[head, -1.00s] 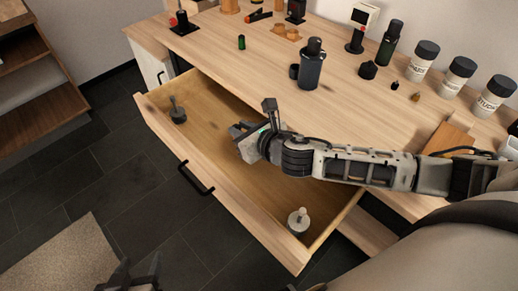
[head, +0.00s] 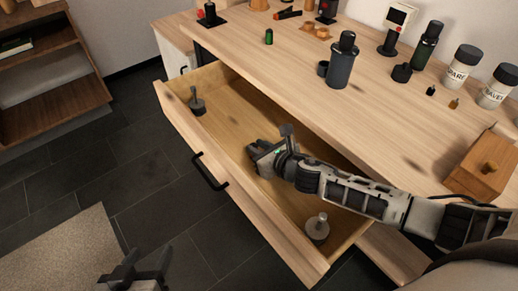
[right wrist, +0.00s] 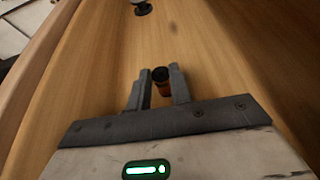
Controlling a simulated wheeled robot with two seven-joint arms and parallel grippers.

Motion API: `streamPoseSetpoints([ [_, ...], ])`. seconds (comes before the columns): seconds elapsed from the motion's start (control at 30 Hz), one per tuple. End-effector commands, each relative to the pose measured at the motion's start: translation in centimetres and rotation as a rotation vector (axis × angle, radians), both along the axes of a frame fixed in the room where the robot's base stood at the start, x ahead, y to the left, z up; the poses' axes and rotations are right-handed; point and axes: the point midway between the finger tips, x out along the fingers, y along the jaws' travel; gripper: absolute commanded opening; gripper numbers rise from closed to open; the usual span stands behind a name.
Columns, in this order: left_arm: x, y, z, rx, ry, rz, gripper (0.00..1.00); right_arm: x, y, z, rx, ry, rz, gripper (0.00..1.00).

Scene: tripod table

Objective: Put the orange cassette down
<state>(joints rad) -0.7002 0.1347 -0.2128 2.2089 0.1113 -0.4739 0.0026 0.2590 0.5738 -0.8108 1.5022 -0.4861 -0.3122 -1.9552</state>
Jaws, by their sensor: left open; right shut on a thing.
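The orange cassette (right wrist: 163,90) shows in the right wrist view as a small orange-red cylinder with a black end. It sits between the fingertips of my right gripper (right wrist: 160,88), which is shut on it. In the head view my right gripper (head: 259,154) is over the middle of the open drawer (head: 236,200), and the cassette is hidden there. I cannot tell whether the cassette touches the drawer floor. My left gripper (head: 138,272) is open and empty, low at the left over the floor side.
The drawer holds a grey knobbed piece (head: 197,106) at its far end and another (head: 317,229) at its near end. Its floor between them is mostly bare. A dark bottle (head: 341,62), jars and a wooden box (head: 484,166) stand on the tabletop (head: 290,85).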

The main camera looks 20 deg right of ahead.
Motion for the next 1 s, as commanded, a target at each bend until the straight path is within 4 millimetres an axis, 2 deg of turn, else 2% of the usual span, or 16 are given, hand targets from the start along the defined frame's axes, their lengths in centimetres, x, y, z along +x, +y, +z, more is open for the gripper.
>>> streamPoseSetpoints([
  [0.23,-0.1,0.0,-0.2,0.000,0.002,0.000,0.55,0.0,0.0,-0.2,0.000,-0.001,0.000,0.00],
  [0.27,-0.1,0.0,-0.1,0.002,0.002,0.000,0.55,0.0,0.0,-0.1,0.000,-0.001,0.000,0.26],
  [0.3,-0.1,0.0,-0.1,0.002,0.002,0.000,0.55,0.0,0.0,-0.1,0.000,-0.001,0.000,0.37],
  [0.33,-0.1,0.0,-0.1,0.002,0.002,0.000,0.55,0.0,0.0,-0.1,0.000,-0.001,0.000,0.42],
  [0.67,-0.1,0.0,0.3,0.001,0.001,-0.001,0.55,0.0,0.0,0.4,0.000,-0.001,-0.001,0.42],
  [0.87,-0.1,0.0,0.6,-0.001,0.004,0.000,0.55,-2.6,-1.0,1.4,-0.003,0.001,0.001,0.42],
  [1.0,-0.1,0.0,0.7,-0.001,0.010,0.001,0.55,-5.4,-1.9,2.5,-0.002,0.002,0.002,0.42],
])
